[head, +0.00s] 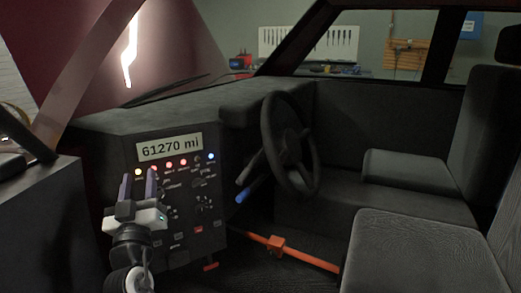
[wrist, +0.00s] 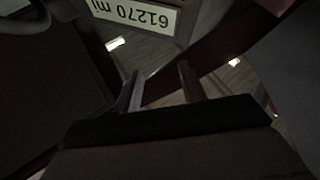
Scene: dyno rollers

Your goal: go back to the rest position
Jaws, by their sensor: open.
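My gripper (head: 138,182) is at the lower left of the head view, in front of the dashboard panel (head: 193,208). Its two dark fingers point up and stand apart with nothing between them. In the wrist view my gripper (wrist: 159,78) also shows its fingers spread and empty. The white "61270 mi" plate (head: 169,147) sits at the top of the panel, above and right of the fingers. It appears upside down at the top of the wrist view (wrist: 135,13).
A black steering wheel (head: 289,145) stands right of the panel. A blue-tipped lever (head: 248,191) is below it. An orange bar (head: 290,250) crosses the floor. Dark seats (head: 420,245) fill the right. Small lights (head: 183,162) glow on the panel.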

